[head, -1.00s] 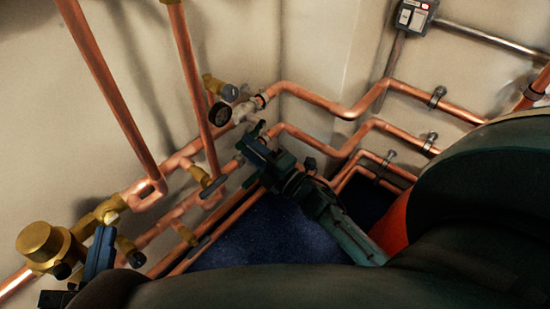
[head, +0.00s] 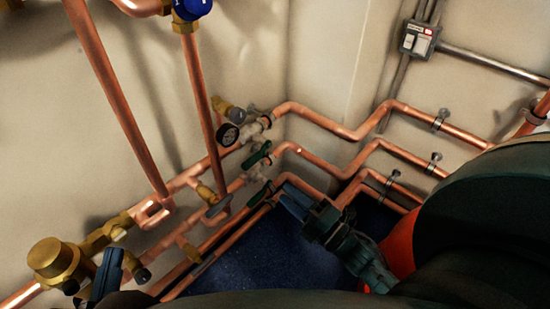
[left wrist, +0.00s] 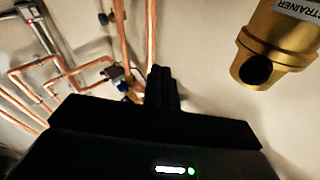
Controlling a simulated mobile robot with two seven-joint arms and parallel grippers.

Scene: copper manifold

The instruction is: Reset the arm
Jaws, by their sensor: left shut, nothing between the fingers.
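My right gripper (head: 293,203), with blue fingers, is at the end of the arm coming in from the lower right. It stands in front of the lower copper pipes near the wall corner, apart from the green-handled valve (head: 258,154). I cannot tell whether its fingers are parted. My left gripper (head: 104,274) is at the lower left, just right of the brass strainer (head: 55,262). The left wrist view shows its dark fingers (left wrist: 163,88) together and empty, with the strainer (left wrist: 275,45) to the right, apart from them.
Copper pipes (head: 110,85) run along both walls around the corner. A pressure gauge (head: 228,135) and a blue-topped fitting (head: 190,10) sit on the left pipework. A grey switch box (head: 420,40) is on the right wall. Dark blue floor (head: 265,255) shows below.

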